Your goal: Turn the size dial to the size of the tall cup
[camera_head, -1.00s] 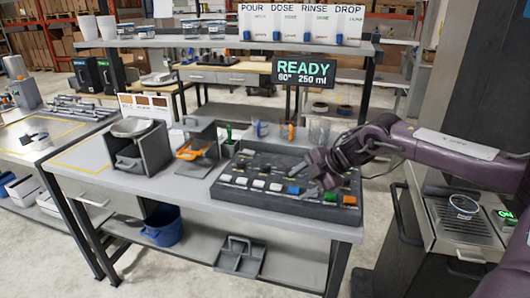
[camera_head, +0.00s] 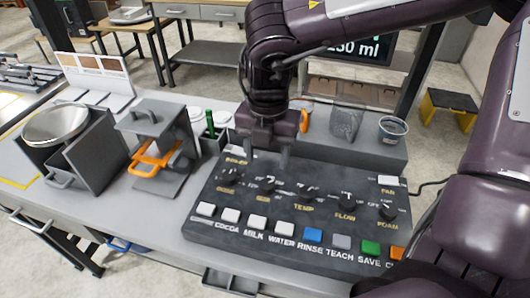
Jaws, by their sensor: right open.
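The control panel (camera_head: 215,225) is a dark box with a row of black dials and a front row of coloured buttons. The size dial (camera_head: 267,186) is second from the left, its label small and blurred. My right gripper (camera_head: 266,158) points down just above and behind this dial, fingers apart; contact cannot be told. A tall clear cup (camera_head: 346,122) stands behind the panel, with a shorter cup (camera_head: 392,130) to its right. I cannot read a size on either. My left gripper is not in view.
An orange item (camera_head: 304,119) is partly hidden behind my gripper. The table's front strip is mostly clear.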

